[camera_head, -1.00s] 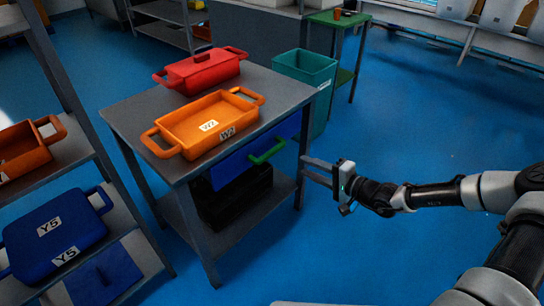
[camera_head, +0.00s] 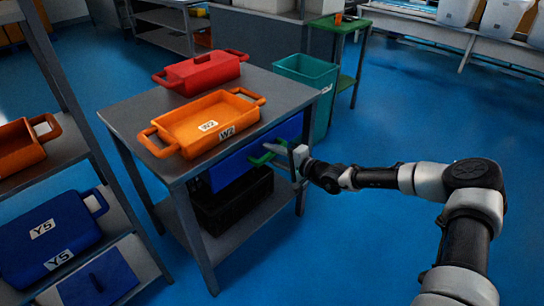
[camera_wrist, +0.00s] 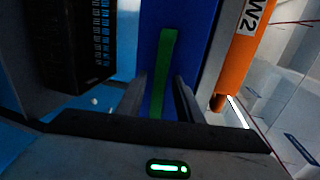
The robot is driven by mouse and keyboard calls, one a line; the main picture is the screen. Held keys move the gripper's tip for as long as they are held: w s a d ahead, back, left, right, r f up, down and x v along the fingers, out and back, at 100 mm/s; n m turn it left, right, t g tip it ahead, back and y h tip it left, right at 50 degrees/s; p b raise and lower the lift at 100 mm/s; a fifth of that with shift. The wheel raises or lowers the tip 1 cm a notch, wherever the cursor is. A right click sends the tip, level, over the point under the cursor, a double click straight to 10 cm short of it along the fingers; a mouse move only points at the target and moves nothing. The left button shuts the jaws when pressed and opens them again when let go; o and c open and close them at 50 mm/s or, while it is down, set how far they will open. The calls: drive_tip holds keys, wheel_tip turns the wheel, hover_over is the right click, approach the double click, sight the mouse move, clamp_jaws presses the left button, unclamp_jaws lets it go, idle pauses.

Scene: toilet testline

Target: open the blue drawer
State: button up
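The blue drawer (camera_head: 232,168) sits under the top of the grey table and looks shut or nearly so. Its green handle (camera_head: 262,158) is on the front face. My gripper (camera_head: 284,150) is at the handle's right end in the head view, partly covering it. In the wrist view the blue drawer front (camera_wrist: 203,45) runs up the middle with the green handle (camera_wrist: 166,75) on it. The two fingers of my gripper (camera_wrist: 160,100) are apart, one on each side of the handle's near part. I cannot tell whether they touch it.
A black crate (camera_head: 235,203) is on the shelf below the drawer. A teal bin (camera_head: 318,75) stands behind. The floor at right is clear.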

drive_tip(key=shift+c, duration=0.2)
clamp_jaws()
drive_tip(key=shift+d, duration=0.1)
drive_tip(key=shift+s+d+r+p, duration=0.1)
drive_tip(key=shift+s+d+p, duration=0.1)
drive_tip(key=shift+p, duration=0.15)
drive_tip(key=f+p+v, duration=0.2)
drive_tip(key=p+v, duration=0.2)
drive_tip(key=v, duration=0.7)
drive_tip(key=f+p+v, duration=0.2)
drive_tip(key=p+v, duration=0.2)
drive_tip(key=v, duration=0.7)
drive_tip(key=shift+s+d+f, duration=0.45)
drive_tip(key=shift+s+d, duration=0.05)
drive_tip(key=shift+d, duration=0.1)
drive_tip(key=shift+o, duration=0.2)
unclamp_jaws()
